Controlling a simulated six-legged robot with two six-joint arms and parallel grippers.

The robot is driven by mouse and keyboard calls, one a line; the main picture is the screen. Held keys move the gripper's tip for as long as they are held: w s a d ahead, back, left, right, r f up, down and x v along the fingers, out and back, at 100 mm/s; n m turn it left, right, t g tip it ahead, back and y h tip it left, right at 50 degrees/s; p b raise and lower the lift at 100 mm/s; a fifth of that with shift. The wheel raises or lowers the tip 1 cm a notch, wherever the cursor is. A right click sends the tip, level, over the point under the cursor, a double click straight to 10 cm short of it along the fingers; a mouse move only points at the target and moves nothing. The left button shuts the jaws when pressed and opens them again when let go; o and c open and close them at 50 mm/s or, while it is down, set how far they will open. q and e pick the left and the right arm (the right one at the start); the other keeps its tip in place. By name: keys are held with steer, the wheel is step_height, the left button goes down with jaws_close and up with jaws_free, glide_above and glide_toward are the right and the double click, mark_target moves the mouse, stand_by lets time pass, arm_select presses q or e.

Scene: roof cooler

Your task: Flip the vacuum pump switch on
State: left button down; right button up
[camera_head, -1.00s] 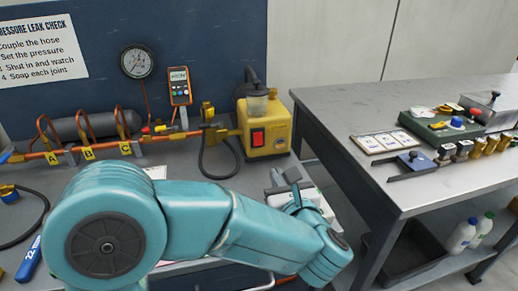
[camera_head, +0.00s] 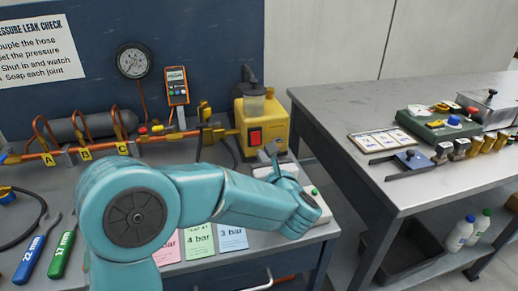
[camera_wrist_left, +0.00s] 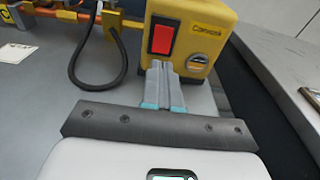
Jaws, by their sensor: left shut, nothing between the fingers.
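The yellow vacuum pump (camera_head: 262,118) stands at the back right corner of the left bench. Its red rocker switch (camera_head: 255,136) is on the front face and also shows in the left wrist view (camera_wrist_left: 162,39). My left gripper (camera_wrist_left: 162,66) is shut and empty. Its fingertips point at the pump's front, just below the red switch in the left wrist view; whether they touch it I cannot tell. In the head view the left gripper (camera_head: 272,150) is in front of the pump, partly hidden by my own arm. My right gripper is not in view.
A black hose (camera_wrist_left: 95,75) loops left of the pump. Copper pipes with A, B and C tags (camera_head: 85,151), a gauge (camera_head: 132,60) and an orange meter (camera_head: 177,85) are at the left. Cards (camera_head: 200,240) and wrenches (camera_head: 62,250) lie at the front. A second bench (camera_head: 350,100) stands right.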

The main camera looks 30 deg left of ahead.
mark_target(255, 142)
arm_select(q)
steer(key=shift+x, duration=2.3)
steer(key=f+b, duration=0.1)
steer(key=b, duration=0.4)
steer(key=shift+w+a+f+t, duration=0.1)
steer(key=shift+w+a+t, duration=0.1)
steer(key=shift+t, duration=0.2)
steer(key=y+b, duration=0.1)
steer(key=b, duration=0.6)
steer(key=shift+a+t+y, duration=0.2)
steer(key=shift+t+y, duration=0.2)
steer(key=shift+r+p, duration=0.45)
steer(key=shift+r, duration=0.2)
